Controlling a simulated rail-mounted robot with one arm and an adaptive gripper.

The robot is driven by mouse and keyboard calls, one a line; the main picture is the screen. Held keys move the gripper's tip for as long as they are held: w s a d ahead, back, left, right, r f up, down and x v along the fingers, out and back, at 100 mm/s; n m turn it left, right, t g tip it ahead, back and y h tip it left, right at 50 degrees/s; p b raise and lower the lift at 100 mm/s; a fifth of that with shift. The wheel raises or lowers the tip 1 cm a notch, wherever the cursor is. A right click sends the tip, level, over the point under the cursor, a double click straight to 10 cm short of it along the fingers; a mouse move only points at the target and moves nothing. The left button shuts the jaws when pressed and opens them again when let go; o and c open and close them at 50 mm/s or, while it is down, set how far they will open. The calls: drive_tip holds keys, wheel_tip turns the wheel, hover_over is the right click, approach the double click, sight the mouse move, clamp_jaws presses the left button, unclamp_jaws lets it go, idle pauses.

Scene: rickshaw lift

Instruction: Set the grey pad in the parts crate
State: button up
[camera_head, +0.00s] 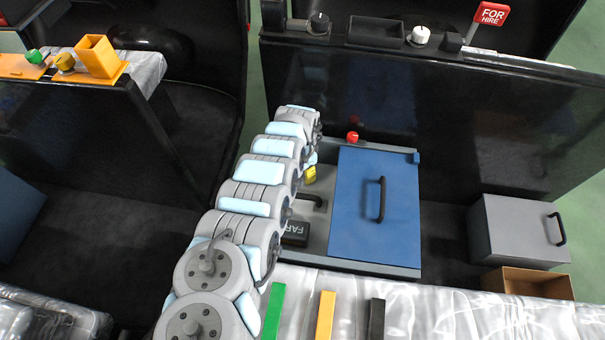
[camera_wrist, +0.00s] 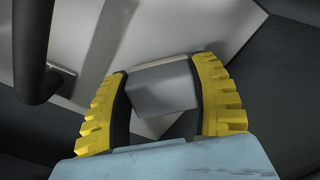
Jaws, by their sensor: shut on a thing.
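My gripper (camera_wrist: 165,95) shows in the wrist view with its two yellow fingers closed on the sides of the grey pad (camera_wrist: 160,88). The pad is a plain grey block. In the head view only a little yellow of my gripper (camera_head: 310,174) shows beside my arm, and I cannot make out the pad there. The gripper is over the left part of a grey case with a blue lid (camera_head: 352,220). An open brown box (camera_head: 538,273) at the right may be the parts crate; its inside is mostly hidden.
A black handle (camera_wrist: 38,55) is close at the left in the wrist view. A dark block marked "FAR" (camera_head: 295,232) lies in the case. A grey box with a handle (camera_head: 518,228) stands behind the brown box. Green (camera_head: 273,310), yellow (camera_head: 325,316) and black (camera_head: 376,318) bars are in front.

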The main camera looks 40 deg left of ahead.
drive_tip(key=shift+a, duration=0.1)
drive_tip(key=shift+f, duration=0.15)
drive_tip(key=shift+f, duration=0.25)
drive_tip(key=o, duration=1.1)
drive_tip(key=shift+r, duration=0.1)
drive_tip(key=shift+r+p, duration=2.8)
drive_tip(key=shift+r, duration=3.35)
drive_tip(key=shift+r, duration=0.1)
